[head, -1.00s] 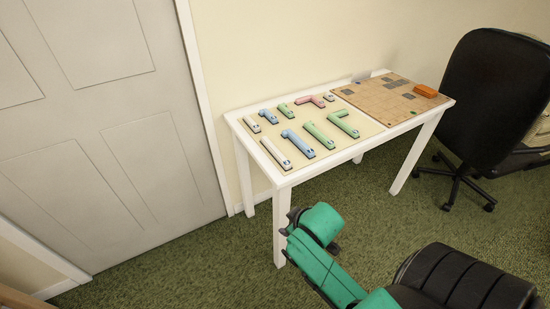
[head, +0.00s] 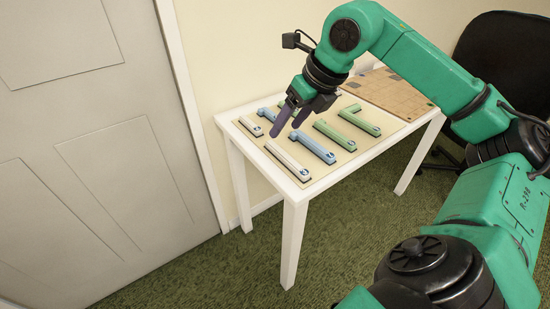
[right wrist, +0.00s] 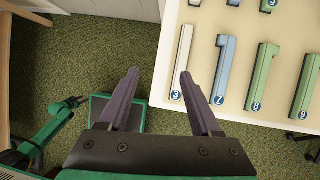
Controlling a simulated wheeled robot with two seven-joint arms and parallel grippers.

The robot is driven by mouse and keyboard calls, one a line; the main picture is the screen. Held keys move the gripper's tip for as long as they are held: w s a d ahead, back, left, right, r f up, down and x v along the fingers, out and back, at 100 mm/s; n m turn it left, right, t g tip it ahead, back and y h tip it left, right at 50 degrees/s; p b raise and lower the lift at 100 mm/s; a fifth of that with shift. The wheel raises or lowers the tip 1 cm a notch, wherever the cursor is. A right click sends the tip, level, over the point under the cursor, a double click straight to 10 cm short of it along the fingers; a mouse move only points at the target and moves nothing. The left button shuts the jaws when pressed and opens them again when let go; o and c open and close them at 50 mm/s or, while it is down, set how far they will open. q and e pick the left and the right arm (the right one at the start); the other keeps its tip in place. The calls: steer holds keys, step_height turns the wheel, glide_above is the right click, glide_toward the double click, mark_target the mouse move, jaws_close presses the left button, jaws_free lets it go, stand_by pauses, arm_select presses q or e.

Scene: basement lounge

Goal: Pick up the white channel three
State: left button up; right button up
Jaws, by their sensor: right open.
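The white channel three (head: 288,162) is a long narrow white piece at the front left of the white table. It also shows in the right wrist view (right wrist: 182,65), with a round blue "3" mark at its near end. My right gripper (head: 284,128) is open and empty above the table's left part. In the right wrist view its two purple-grey fingers (right wrist: 158,73) point toward the table, with the right fingertip close beside channel three in the picture. My left gripper (right wrist: 75,102) is small at the left of that view, away from the table; its jaws are too small to judge.
Blue channel seven (right wrist: 222,70), green channel eight (right wrist: 262,75) and green channel nine (right wrist: 303,90) lie right of channel three. A short white piece (head: 250,126) lies behind it. A tan gridded board (head: 395,95) covers the table's right part. A black chair (head: 505,60) stands right.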

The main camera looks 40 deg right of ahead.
mark_target(286, 156)
steer(key=shift+m+g+h, duration=0.3)
steer(key=shift+h, duration=0.4)
steer(key=w+d+f, duration=0.1)
steer(key=f, duration=0.3)
steer(key=w+d+f+b, duration=0.1)
steer(key=f, duration=0.3)
steer(key=w+d+f+b, duration=0.1)
steer(key=w+f, duration=0.1)
steer(key=f, duration=0.3)
steer(key=shift+d, duration=0.15)
arm_select(q)
steer(key=w, duration=0.1)
steer(key=w+r, duration=0.1)
steer(key=w, duration=0.1)
steer(key=w+d, duration=0.1)
steer(key=shift+w+r, duration=0.3)
steer(key=shift+w, duration=0.05)
arm_select(e)
steer(key=shift+r, duration=0.1)
jaws_close()
